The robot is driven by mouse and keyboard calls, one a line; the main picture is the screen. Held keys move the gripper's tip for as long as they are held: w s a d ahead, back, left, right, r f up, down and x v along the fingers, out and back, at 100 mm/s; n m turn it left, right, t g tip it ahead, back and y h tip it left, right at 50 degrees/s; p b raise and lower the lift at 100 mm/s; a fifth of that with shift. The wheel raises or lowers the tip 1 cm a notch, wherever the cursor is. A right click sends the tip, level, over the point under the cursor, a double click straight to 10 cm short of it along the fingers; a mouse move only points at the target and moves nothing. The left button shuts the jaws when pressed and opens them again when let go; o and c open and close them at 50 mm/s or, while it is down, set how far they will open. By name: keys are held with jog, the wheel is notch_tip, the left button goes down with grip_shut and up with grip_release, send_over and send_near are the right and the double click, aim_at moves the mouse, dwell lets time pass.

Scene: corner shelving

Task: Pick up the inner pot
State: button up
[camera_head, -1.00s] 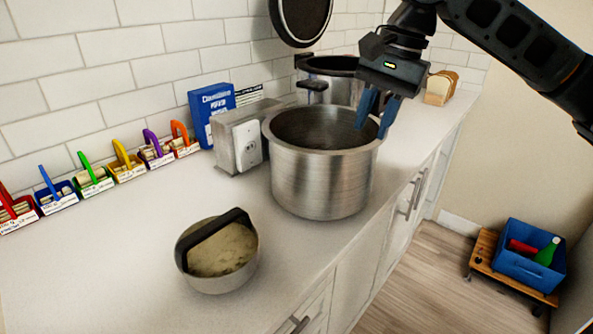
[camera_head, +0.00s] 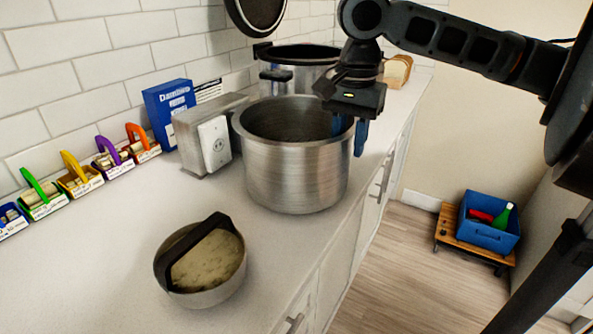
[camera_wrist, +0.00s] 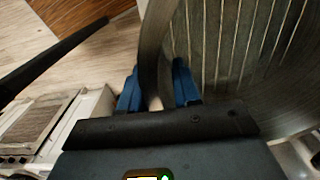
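The inner pot (camera_head: 297,175) is a large brushed-steel pot standing upright on the counter in the head view. My gripper (camera_head: 350,137) is at its right rim, pointing down. One blue finger is inside the pot and the other is outside. In the wrist view the pot's rim and ribbed inner wall (camera_wrist: 240,45) fill the right side. The rim passes between the two blue fingers of my gripper (camera_wrist: 158,88), which look spread apart. Whether either finger touches the wall is hard to tell.
A steel cooker (camera_head: 297,65) stands behind the pot, and an outlet box (camera_head: 205,135) is close on its left. A lidded bowl with a black handle (camera_head: 205,262) is in front. Free counter lies left of the bowl. A blue crate (camera_head: 490,235) sits low on the right.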

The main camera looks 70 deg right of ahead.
jog(key=shift+f, duration=0.1)
grip_shut()
dwell(1.4)
